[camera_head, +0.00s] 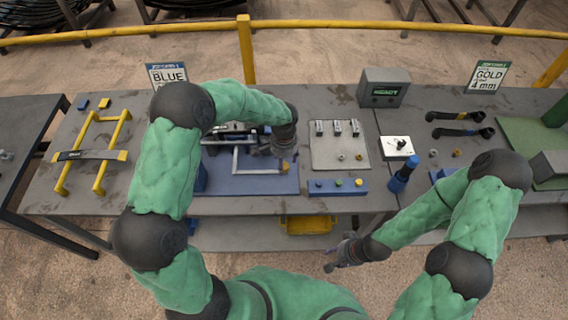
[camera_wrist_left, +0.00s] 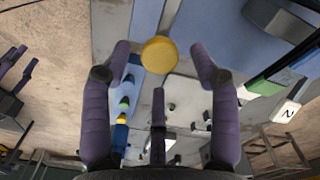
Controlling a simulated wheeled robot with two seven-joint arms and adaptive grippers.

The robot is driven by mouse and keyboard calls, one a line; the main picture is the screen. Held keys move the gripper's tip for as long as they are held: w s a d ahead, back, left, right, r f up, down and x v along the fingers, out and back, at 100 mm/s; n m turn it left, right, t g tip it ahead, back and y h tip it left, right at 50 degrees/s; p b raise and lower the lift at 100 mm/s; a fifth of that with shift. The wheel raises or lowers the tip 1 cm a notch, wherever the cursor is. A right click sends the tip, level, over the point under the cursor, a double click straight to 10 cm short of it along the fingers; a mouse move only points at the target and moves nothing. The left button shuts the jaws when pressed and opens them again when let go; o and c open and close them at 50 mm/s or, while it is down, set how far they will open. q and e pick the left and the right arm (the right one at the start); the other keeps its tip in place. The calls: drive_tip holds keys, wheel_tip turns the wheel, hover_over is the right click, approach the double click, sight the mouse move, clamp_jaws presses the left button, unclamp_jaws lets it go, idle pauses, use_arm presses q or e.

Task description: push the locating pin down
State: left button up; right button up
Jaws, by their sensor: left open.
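A round yellow knob (camera_wrist_left: 160,54), which looks like the top of the locating pin, shows in the left wrist view between my open left fingertips (camera_wrist_left: 162,60). I cannot tell how high it stands. In the head view a small yellow spot (camera_head: 285,166) shows at the right part of the blue fixture plate (camera_head: 250,184), just below my left gripper (camera_head: 281,150). My left gripper hangs over that plate, pointing down, with nothing between its fingers. My right gripper (camera_head: 336,262) is low in front of the table, away from the fixture; its jaw opening is unclear.
A blue button box (camera_head: 338,187) and a grey plate with clips (camera_head: 338,150) lie right of the fixture. A yellow-handled frame (camera_head: 92,150) lies at the left. A grey display box (camera_head: 384,87) stands behind. A blue upright tool (camera_head: 403,175) stands near the front edge.

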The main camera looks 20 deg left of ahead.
use_arm(q)
drive_tip(key=shift+f, duration=1.15)
clamp_jaws()
wheel_tip(320, 180, down, 8)
drive_tip(key=b, duration=0.6)
drive_tip(key=shift+f, duration=0.25)
drive_tip(key=shift+s, duration=0.2)
